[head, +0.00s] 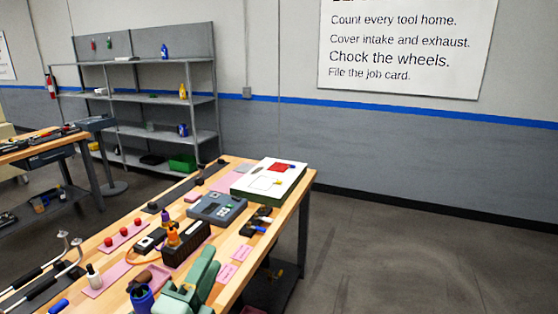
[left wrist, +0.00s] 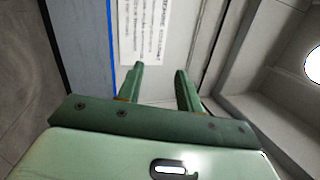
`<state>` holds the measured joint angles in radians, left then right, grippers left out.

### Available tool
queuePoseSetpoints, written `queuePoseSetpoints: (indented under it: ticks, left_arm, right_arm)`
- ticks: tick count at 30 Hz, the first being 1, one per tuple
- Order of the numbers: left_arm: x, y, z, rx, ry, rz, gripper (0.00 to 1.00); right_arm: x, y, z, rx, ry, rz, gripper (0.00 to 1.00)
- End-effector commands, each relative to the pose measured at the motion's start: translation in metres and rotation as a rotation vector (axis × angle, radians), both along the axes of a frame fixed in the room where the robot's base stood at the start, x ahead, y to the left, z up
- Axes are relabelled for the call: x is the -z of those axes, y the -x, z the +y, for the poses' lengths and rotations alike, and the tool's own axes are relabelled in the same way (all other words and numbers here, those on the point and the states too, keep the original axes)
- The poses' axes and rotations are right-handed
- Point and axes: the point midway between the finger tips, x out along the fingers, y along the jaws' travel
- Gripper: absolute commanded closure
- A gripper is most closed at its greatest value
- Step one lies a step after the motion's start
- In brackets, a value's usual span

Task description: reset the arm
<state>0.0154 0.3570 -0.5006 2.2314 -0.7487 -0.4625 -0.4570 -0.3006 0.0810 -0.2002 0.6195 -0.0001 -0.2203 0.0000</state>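My left gripper (head: 190,284) shows as pale green parts at the bottom of the head view, in front of the near part of the wooden workbench (head: 292,196). In the left wrist view its two green fingers (left wrist: 159,75) stand apart with nothing between them. Beyond them are the wall, its blue stripe and a white text panel (left wrist: 146,35), so the gripper points away from the bench top. My right gripper is in neither view.
The bench holds a white-topped case (head: 250,190), a grey device (head: 217,208), a dark block with upright tools (head: 186,242) and red knobs on a pink mat (head: 121,236). A grey shelf (head: 150,98) stands at the wall. Floor right of the bench is clear.

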Motion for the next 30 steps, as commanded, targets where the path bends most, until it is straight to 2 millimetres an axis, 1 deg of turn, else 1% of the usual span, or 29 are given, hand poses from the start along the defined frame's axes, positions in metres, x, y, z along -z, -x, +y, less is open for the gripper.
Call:
queuePoseSetpoints:
  ticks: [1, 2, 3, 5, 6, 8, 9, 11, 12, 14, 15, 17, 18, 20, 21, 23, 24, 26, 27, 29, 30]
  left_arm:
    - [0.031, 0.006, 0.033, -0.125, 0.132, 0.165, 0.64]
    - [0.049, 0.011, 0.052, -0.196, 0.199, 0.255, 0.64]
    - [0.071, 0.02, 0.073, -0.282, 0.274, 0.362, 0.64]
    - [0.102, 0.038, 0.099, -0.395, 0.363, 0.5, 0.64]
    - [0.12, 0.052, 0.112, -0.461, 0.409, 0.579, 0.64]
    - [0.143, 0.073, 0.129, -0.551, 0.467, 0.686, 0.64]
    - [0.157, 0.088, 0.139, -0.607, 0.496, 0.751, 0.64]
    - [0.174, 0.11, 0.151, -0.684, 0.536, 0.837, 0.64]
    - [0.185, 0.125, 0.158, -0.732, 0.557, 0.891, 0.64]
    - [0.199, 0.148, 0.167, -0.802, 0.585, 0.968, 0.64]
    - [0.207, 0.163, 0.172, -0.847, 0.599, 1.017, 0.64]
    - [0.217, 0.187, 0.179, -0.915, 0.618, 1.088, 0.64]
    - [0.24, 0.18, 0.174, -0.9, 0.62, 1.107, 0.64]
    - [0.269, 0.176, 0.169, -0.887, 0.626, 1.14, 0.64]
    - [0.288, 0.175, 0.165, -0.88, 0.632, 1.162, 0.64]
    - [0.317, 0.175, 0.16, -0.872, 0.641, 1.198, 0.64]
    - [0.336, 0.176, 0.157, -0.866, 0.649, 1.221, 0.64]
    - [0.367, 0.178, 0.151, -0.858, 0.662, 1.258, 0.64]
    - [0.39, 0.182, 0.148, -0.855, 0.671, 1.286, 0.64]
    - [0.428, 0.189, 0.142, -0.849, 0.693, 1.332, 0.64]
    - [0.458, 0.198, 0.138, -0.848, 0.71, 1.368, 0.64]
  right_arm:
    - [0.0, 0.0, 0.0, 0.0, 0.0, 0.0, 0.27]
    - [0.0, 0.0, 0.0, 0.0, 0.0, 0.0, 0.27]
    - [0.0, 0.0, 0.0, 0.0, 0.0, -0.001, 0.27]
    - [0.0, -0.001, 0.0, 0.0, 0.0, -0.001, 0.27]
    - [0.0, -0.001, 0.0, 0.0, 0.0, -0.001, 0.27]
    - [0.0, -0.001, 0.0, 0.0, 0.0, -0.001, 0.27]
    - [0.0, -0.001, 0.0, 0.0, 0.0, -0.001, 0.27]
    - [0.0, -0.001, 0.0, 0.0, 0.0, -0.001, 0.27]
    - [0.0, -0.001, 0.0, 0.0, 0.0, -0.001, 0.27]
    - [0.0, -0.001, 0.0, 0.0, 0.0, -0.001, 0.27]
    - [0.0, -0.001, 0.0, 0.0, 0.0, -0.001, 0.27]
    - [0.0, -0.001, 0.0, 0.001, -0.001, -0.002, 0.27]
    - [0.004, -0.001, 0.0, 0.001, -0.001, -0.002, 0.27]
    - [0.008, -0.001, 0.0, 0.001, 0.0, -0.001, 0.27]
    - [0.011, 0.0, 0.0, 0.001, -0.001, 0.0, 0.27]
    - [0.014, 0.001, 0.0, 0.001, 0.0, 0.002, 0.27]
    - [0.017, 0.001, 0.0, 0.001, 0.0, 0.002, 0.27]
    - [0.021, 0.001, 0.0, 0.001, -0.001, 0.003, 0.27]
    - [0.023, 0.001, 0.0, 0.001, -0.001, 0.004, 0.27]
    - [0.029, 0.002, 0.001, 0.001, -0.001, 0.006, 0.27]
    - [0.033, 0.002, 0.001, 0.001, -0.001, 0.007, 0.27]
